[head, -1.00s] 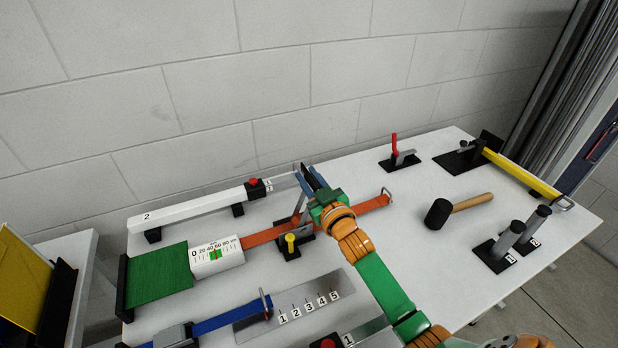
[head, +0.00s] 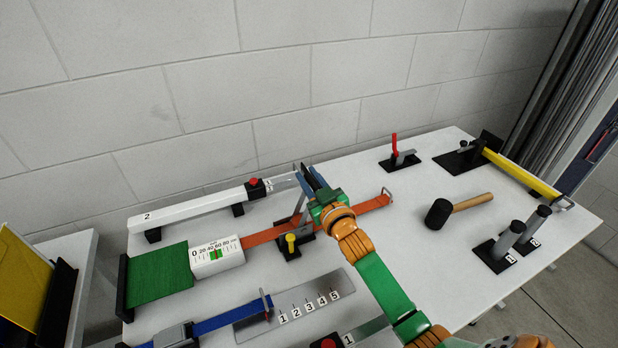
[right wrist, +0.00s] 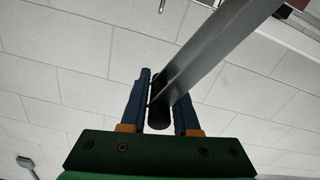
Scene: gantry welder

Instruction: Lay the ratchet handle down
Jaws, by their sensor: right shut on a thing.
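The ratchet handle (head: 299,205) is a grey metal lever. It stands up, tilted, from a black ratchet base (head: 283,252) on the orange strap (head: 262,237). My right gripper (head: 311,177) is at its top end, partly hiding it. In the right wrist view, the two blue fingers (right wrist: 160,105) are shut on the handle's black cylindrical grip (right wrist: 158,114), and the grey bar (right wrist: 215,50) runs off to the upper right. A yellow knob (head: 290,240) sits on the base. My left gripper is not in view.
A white gauge box (head: 217,256) and a green panel (head: 160,277) stand left of the ratchet. A white beam (head: 190,210) lies behind it. A numbered metal plate (head: 300,308) and blue strap (head: 228,320) are in front. A mallet (head: 440,213) lies right, with clear table around it.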

